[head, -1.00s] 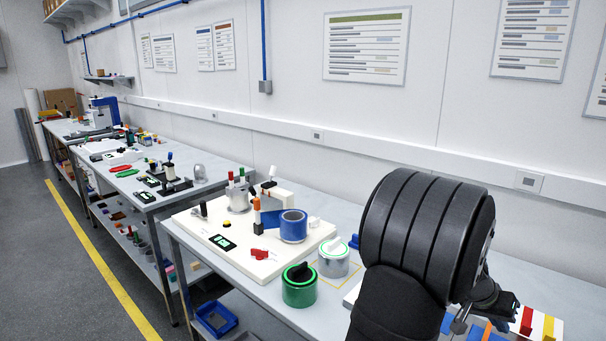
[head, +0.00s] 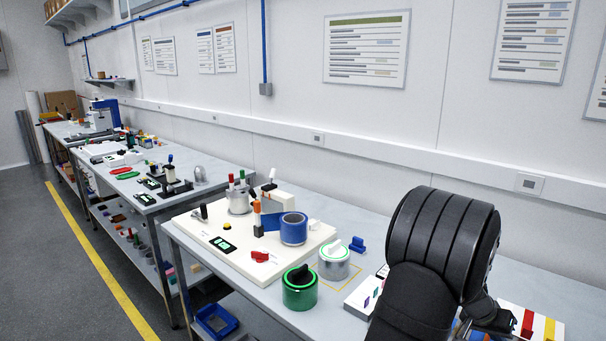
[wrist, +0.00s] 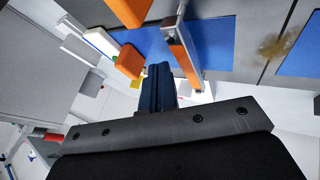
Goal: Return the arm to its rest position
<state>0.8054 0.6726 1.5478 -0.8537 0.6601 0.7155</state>
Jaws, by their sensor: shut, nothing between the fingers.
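My gripper (wrist: 158,85) shows in the wrist view with its dark fingers together and nothing held between them. It points toward blue and orange parts, and I cannot tell whether it touches any. In the head view my arm (head: 425,260) stands at the lower right, its large black joint in front of the bench. The gripper end there is mostly hidden behind the arm, low at the right edge of the joint.
A green canister (head: 299,292) and a grey canister (head: 334,262) stand on the bench left of my arm. A white panel (head: 262,270) holds a blue cylinder (head: 293,232). Red and yellow blocks (head: 527,324) lie at the right.

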